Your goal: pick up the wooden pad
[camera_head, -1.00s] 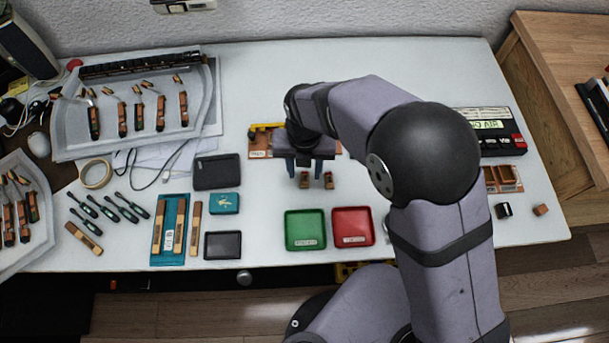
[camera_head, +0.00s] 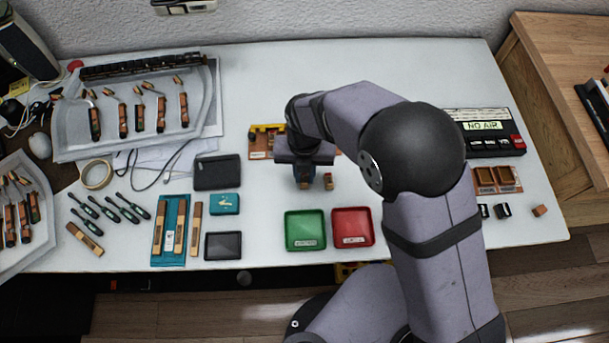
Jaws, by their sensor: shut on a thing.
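I cannot tell whether the pad touches the table. A second small wooden piece (camera_head: 328,181) stands just to the right, apart from the pad and outside the fingers.
A green tray (camera_head: 305,244) and a red tray (camera_head: 353,241) lie in front of the gripper. A wooden board with a yellow part (camera_head: 259,150) lies behind left. A device reading "NO AIR" (camera_head: 485,145) stands at right.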

